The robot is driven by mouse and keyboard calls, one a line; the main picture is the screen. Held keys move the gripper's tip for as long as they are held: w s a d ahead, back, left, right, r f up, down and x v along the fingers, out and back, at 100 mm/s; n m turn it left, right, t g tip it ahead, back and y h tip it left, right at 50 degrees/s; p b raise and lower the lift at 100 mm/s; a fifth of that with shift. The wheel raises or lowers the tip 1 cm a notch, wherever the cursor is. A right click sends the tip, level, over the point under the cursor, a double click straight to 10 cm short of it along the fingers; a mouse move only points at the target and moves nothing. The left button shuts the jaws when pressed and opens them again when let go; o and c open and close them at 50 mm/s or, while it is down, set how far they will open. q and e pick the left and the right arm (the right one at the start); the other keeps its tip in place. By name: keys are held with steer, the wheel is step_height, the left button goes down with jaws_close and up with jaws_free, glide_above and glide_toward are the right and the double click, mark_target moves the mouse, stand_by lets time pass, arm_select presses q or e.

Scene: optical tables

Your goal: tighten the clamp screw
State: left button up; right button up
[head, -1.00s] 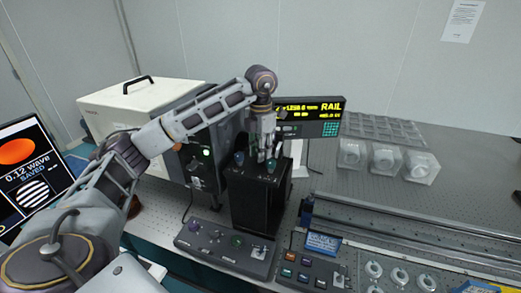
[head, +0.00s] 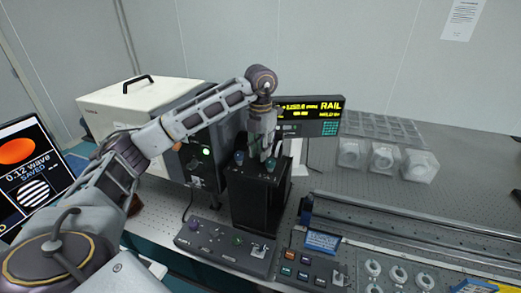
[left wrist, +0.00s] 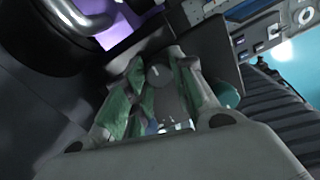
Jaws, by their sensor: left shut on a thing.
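My left gripper (head: 262,152) comes down from above onto the top of a tall black block (head: 262,200). In the left wrist view its two green-padded fingers (left wrist: 158,100) are shut on a grey round-ended part, apparently the clamp screw (left wrist: 160,76). The fingers hide most of the screw in the head view. A dark teal knob (head: 239,158) stands on the block's top left of the fingers, and another (head: 271,164) is close beside them on the right. My right gripper is not in view.
A control box (head: 227,248) with knobs stands in front of the block. A beige-topped instrument (head: 140,100) is behind left, a lit display (head: 310,115) behind right. A long rail (head: 400,232) lies at right. The table beyond it has free room.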

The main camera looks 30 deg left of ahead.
arm_select(q)
steer(key=o, duration=1)
steer(key=shift+o, duration=0.2)
step_height(320, 180, up, 12)
stand_by(1.1)
stand_by(0.3)
stand_by(0.5)
